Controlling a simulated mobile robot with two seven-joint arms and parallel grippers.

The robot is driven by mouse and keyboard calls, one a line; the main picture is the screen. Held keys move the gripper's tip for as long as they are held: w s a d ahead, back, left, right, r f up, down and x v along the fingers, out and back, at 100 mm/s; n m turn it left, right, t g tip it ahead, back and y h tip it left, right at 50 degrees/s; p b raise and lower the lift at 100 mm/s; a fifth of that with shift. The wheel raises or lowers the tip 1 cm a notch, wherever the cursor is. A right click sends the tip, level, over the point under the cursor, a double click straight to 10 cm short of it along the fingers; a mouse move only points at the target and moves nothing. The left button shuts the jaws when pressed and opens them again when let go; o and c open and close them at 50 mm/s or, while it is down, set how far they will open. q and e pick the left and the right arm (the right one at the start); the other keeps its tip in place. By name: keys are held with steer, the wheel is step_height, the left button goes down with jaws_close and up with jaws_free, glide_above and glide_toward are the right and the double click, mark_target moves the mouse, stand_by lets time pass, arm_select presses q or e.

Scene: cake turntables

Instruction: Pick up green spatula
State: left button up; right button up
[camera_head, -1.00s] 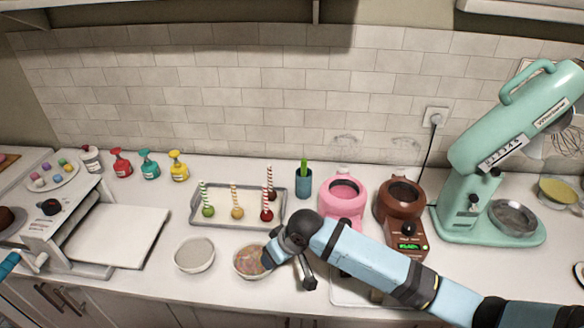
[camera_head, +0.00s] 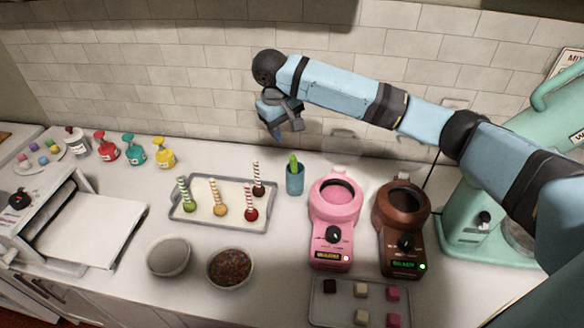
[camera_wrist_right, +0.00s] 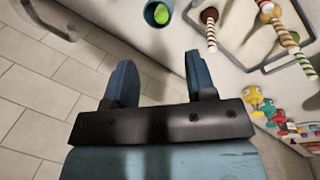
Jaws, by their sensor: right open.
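The green spatula (camera_head: 294,162) stands upright in a teal cup (camera_head: 295,181) on the counter, right of the tray. Only its upper part shows; the rest is hidden in the cup. In the right wrist view the spatula's green top (camera_wrist_right: 161,13) shows inside the cup's rim (camera_wrist_right: 149,14), at the upper left, beyond the fingers. My right gripper (camera_head: 288,132) hangs above and slightly behind the cup, near the tiled wall, with its fingers pointing down. In the wrist view its two fingers (camera_wrist_right: 160,75) are apart with nothing between them. My left gripper is not in view.
A tray (camera_head: 180,215) with several striped-stick apples lies left of the cup. A pink melter (camera_head: 334,205) and a brown one (camera_head: 402,215) stand to its right. Two bowls, one grey (camera_head: 169,257) and one with dark sprinkles (camera_head: 230,268), sit in front. The tiled wall (camera_head: 180,80) is close behind.

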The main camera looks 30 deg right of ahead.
steer(key=p, duration=0.1)
glide_toward(296, 172)
steer(key=shift+f, duration=0.25)
steer(key=f, duration=0.2)
steer(key=d+f+p, duration=0.1)
steer(key=f, duration=0.1)
steer(key=shift+f+p, duration=0.3)
steer(key=shift+f, duration=0.4)
jaws_close()
steer(key=shift+r, duration=0.1)
